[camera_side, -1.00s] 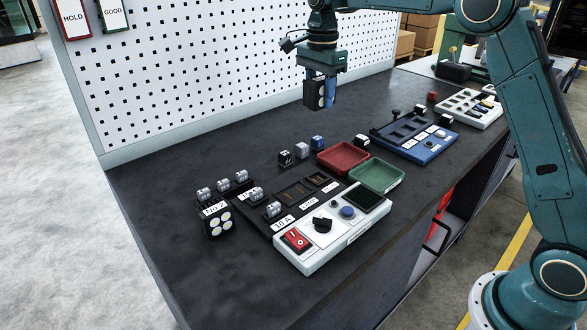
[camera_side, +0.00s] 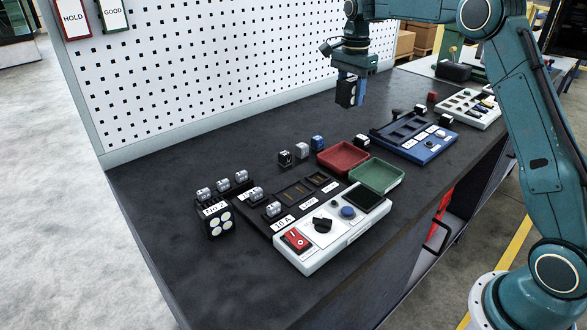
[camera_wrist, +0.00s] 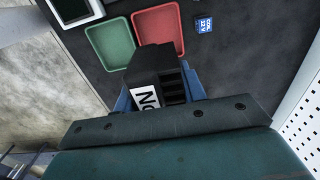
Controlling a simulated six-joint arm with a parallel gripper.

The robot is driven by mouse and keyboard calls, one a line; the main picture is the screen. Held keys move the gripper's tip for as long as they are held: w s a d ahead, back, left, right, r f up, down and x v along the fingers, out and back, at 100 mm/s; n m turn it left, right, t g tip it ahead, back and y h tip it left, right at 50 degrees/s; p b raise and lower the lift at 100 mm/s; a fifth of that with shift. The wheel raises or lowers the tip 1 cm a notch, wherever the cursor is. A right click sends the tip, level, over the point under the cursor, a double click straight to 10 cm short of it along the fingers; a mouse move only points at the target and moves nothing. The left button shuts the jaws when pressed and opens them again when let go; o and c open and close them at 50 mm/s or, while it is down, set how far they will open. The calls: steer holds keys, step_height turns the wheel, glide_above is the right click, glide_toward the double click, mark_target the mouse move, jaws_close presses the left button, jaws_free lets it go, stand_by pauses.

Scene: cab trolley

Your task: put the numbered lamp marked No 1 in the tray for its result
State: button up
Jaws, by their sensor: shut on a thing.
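My gripper (camera_side: 350,88) is shut on a black lamp block (camera_side: 345,93) and holds it well above the bench, behind the trays. In the wrist view the lamp (camera_wrist: 154,72) carries a white label reading "No"; its number is hidden. The red tray (camera_side: 343,170) and the green tray (camera_side: 397,186) lie side by side on the bench, both empty. The wrist view also shows the green tray (camera_wrist: 91,42) and the red tray (camera_wrist: 177,47) beyond the lamp. A second lamp marked No 2 (camera_side: 218,221) stands at the front left of the bench.
A white tester (camera_side: 316,258) with a red switch, knob and dark screen stands in front of the trays. Several small blocks (camera_side: 285,158) stand left of the red tray. A blue fixture (camera_side: 432,150) lies to the right. A pegboard (camera_side: 215,55) bearing HOLD and GOOD cards rises behind.

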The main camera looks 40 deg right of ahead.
glide_above(343, 161)
step_height(343, 161, down, 13)
steer(key=shift+w+d+f, duration=0.1)
steer(key=shift+d+f, duration=0.05)
steer(key=shift+f, duration=0.15)
steer(key=shift+f, duration=2)
steer(key=shift+f, duration=0.1)
steer(key=o, duration=1.3)
step_height(343, 161, up, 12)
steer(key=shift+r, duration=0.1)
